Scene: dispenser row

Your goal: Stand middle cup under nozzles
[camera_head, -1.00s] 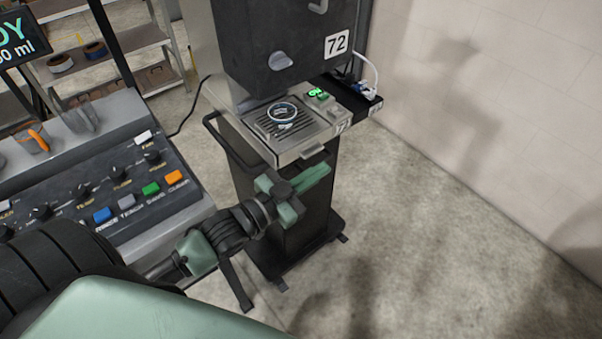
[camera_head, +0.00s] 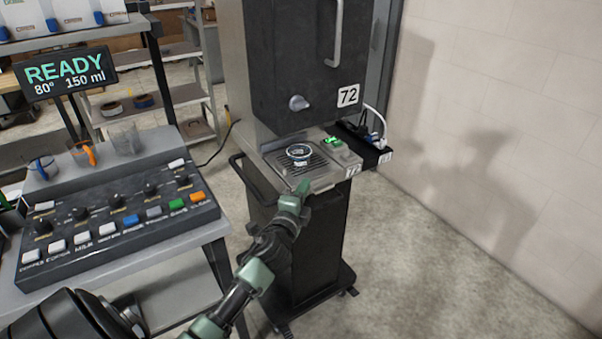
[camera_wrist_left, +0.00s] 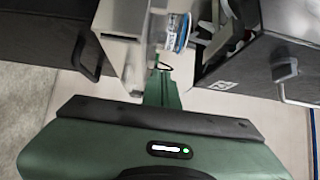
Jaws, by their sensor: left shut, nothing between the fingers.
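Three cups stand in a row on the grey ledge at the left of the head view: one with a blue handle (camera_head: 43,168), a middle one with an orange handle (camera_head: 83,155) and a clear grey one (camera_head: 124,138). A round blue-and-white vessel (camera_head: 298,153) sits on the slatted drip tray (camera_head: 318,170) of the dark machine numbered 72; it also shows in the left wrist view (camera_wrist_left: 178,32). My left gripper (camera_head: 302,188) is shut and empty at the tray's front edge, just short of the vessel. My right gripper is out of view.
The control panel (camera_head: 120,219) with knobs and coloured buttons is at the left, below a READY display (camera_head: 66,72). The dark machine body (camera_head: 300,60) overhangs the tray. A black cart (camera_head: 305,240) stands under it. The floor at right is open up to the wall.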

